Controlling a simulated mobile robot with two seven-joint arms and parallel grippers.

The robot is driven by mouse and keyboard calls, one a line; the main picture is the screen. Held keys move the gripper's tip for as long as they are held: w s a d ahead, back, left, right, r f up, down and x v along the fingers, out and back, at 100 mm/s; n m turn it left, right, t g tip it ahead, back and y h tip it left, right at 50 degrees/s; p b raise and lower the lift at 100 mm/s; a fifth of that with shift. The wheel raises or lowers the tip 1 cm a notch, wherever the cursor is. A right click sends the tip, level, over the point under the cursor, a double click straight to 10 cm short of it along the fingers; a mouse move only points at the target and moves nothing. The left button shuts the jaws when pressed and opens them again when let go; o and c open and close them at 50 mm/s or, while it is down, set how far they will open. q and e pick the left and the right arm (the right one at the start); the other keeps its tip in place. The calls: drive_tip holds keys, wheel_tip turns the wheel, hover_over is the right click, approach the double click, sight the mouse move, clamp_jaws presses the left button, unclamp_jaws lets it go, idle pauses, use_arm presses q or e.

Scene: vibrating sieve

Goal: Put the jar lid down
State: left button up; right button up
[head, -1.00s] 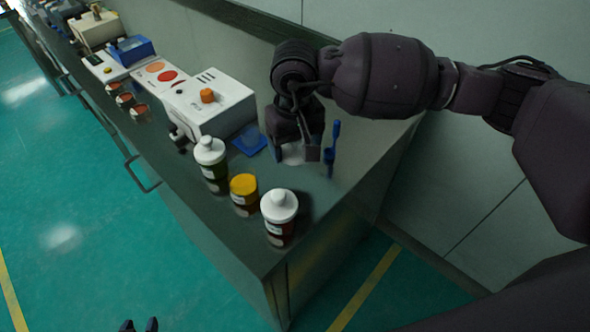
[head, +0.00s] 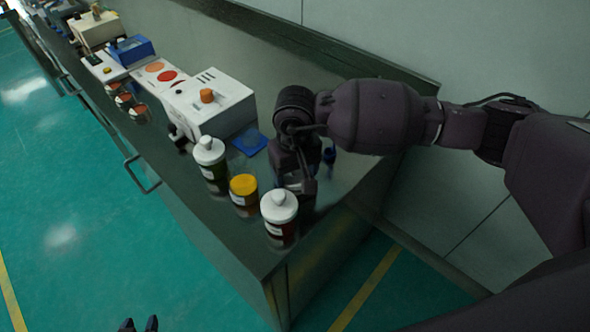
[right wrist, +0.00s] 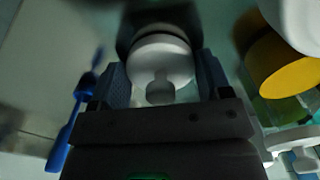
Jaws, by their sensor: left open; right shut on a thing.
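My right gripper (head: 297,188) is low over the near end of the dark bench, behind the white-capped bottle at the front. In the right wrist view it is shut on the white round jar lid (right wrist: 160,62), which sits between the two fingers. In the head view the gripper hides the lid. A dark round patch shows just beyond the lid in the wrist view; I cannot tell whether the lid touches the bench. My left gripper (head: 138,325) is open and empty at the bottom edge, over the green floor.
Close by stand a yellow-lidded jar (head: 243,185) and two white-capped bottles (head: 209,150) (head: 279,207). A blue tray (head: 250,142) and a white machine (head: 212,105) lie farther along the bench (head: 345,190).

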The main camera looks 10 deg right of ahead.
drive_tip(key=shift+f, duration=0.25)
drive_tip(key=o, duration=0.9)
drive_tip(key=shift+r, duration=0.1)
drive_tip(key=shift+r, duration=0.45)
wheel_tip(320, 180, up, 10)
drive_tip(key=shift+f, duration=0.1)
drive_tip(key=shift+r, duration=0.85)
